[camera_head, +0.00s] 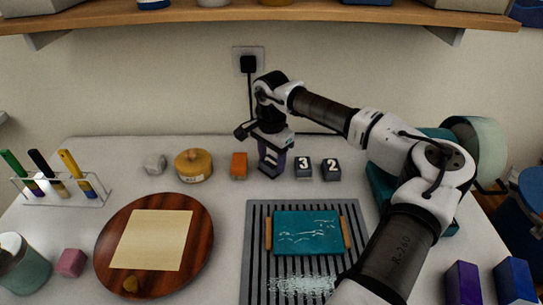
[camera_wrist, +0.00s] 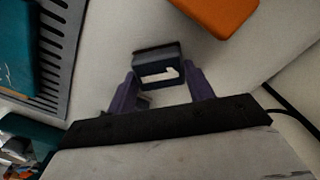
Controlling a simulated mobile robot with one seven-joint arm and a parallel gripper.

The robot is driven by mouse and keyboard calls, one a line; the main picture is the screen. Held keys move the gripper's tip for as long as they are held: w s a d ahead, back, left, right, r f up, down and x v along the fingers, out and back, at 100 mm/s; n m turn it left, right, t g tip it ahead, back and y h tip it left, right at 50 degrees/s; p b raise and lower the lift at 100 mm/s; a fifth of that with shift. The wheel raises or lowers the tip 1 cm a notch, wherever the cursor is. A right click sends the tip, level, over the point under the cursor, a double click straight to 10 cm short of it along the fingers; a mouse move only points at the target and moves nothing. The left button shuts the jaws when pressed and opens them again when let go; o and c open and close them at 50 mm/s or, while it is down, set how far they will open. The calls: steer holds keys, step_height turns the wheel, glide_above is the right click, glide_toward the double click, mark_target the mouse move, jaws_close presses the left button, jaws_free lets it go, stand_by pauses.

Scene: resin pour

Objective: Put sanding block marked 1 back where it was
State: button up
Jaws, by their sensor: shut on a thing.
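My gripper (camera_head: 271,168) points down at the back of the table, between an orange block and the dark block marked 3 (camera_head: 303,169). In the wrist view, its purple fingers (camera_wrist: 162,84) are shut on a small dark grey block (camera_wrist: 157,52) with a white mark, only partly readable. In the head view, that block is mostly hidden by the fingers. I cannot tell whether it touches the table. The dark block marked 2 (camera_head: 331,169) stands just right of the block marked 3.
The orange block (camera_head: 239,165) is close on the left, with a round wooden-coloured tin (camera_head: 194,165) beyond it. A teal tray with wooden handles (camera_head: 307,232) lies on a grey slatted mat (camera_head: 257,215) in front. A round wooden board (camera_head: 199,247) is front left.

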mark_target(272, 161)
steer(key=shift+f, duration=0.2)
steer(key=o, duration=0.9)
steer(key=shift+o, duration=0.2)
steer(key=shift+r, duration=0.15)
steer(key=shift+r+b, duration=0.9)
steer(key=shift+r, duration=2.9)
